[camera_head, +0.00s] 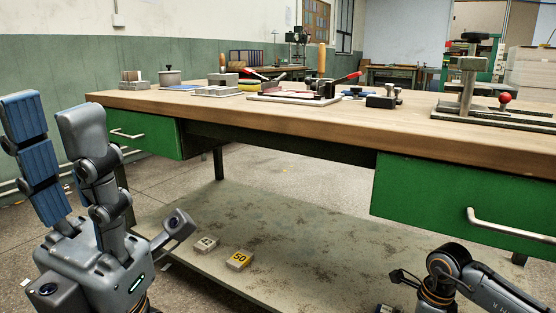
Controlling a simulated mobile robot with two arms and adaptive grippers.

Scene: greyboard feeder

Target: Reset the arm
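My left gripper (52,106) stands upright at the left edge of the head view, in front of the bench's left end. Its fingers point up and are spread apart. One finger shows blue pads and the other shows its grey back. Nothing is between them. My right arm (455,275) comes in at the bottom right, below the green drawer. Only small dark parts near its end (403,278) show at the lower picture edge, so the state of my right gripper is unclear.
A wooden workbench (300,115) with green drawers (445,195) crosses the view. Toggle clamps with red handles (345,82), a press stand (468,85) and small blocks stand on top. Two small labelled blocks (239,261) lie on the worn lower shelf (300,235). Floor is clear behind.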

